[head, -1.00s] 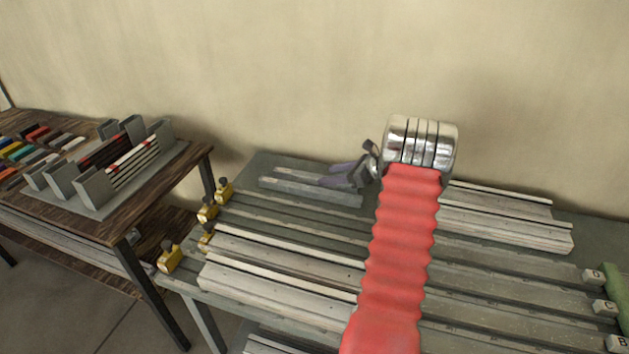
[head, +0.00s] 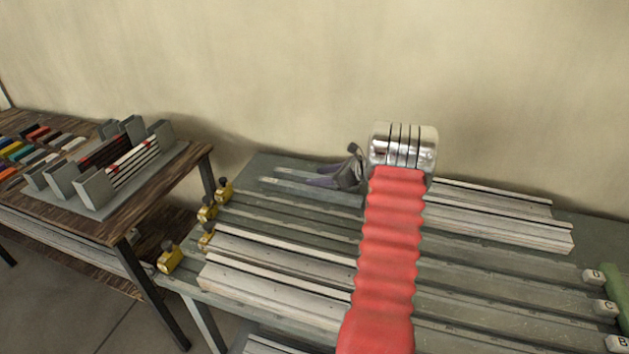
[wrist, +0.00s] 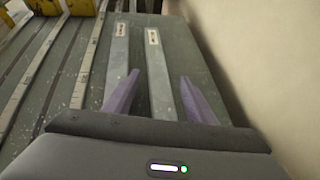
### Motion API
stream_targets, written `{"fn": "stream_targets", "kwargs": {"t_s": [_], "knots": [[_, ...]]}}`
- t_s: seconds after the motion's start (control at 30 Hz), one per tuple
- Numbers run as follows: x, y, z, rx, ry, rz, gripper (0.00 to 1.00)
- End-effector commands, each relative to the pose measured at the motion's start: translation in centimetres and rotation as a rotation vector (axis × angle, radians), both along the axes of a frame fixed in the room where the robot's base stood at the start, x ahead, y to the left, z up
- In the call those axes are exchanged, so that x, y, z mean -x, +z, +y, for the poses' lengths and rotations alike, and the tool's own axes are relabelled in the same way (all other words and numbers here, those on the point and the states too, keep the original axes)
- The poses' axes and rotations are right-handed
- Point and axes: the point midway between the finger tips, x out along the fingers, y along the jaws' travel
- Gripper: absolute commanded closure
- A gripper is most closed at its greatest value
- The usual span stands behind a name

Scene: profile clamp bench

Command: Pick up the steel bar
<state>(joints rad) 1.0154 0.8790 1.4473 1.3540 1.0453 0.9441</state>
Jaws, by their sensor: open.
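Two flat grey metal bars lie side by side at the back left of the bench, each with a small white label. The left bar (wrist: 118,55) and the right bar (wrist: 158,72) show clearly in the wrist view. The label print is too small to read, so I cannot tell which is the steel bar. My gripper (wrist: 160,88) is open and empty, with purple fingers pointing along the bars. The right bar runs between the fingers in the picture; the left finger overlaps the left bar's edge. In the head view my gripper (head: 318,176) is low over the bars, partly hiding them.
Long aluminium profiles (head: 275,273) lie across the bench, with yellow clamps (head: 171,258) at their left ends and lettered blocks (head: 604,308) at right. More profiles (head: 510,222) lie back right. A wall rises close behind. A wooden table (head: 124,218) with racks stands left.

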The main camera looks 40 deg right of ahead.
Motion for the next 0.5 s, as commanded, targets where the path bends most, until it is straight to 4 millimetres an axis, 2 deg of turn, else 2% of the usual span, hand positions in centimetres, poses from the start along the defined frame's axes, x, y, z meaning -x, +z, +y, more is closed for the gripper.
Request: {"fn": "stream_targets", "kwargs": {"t_s": [0.27,0.5], "knots": [[0.02,0.02,0.01,0.0,0.0,0.0,0.49],[0.01,0.01,0.02,0.0,0.0,0.0,0.65]]}}
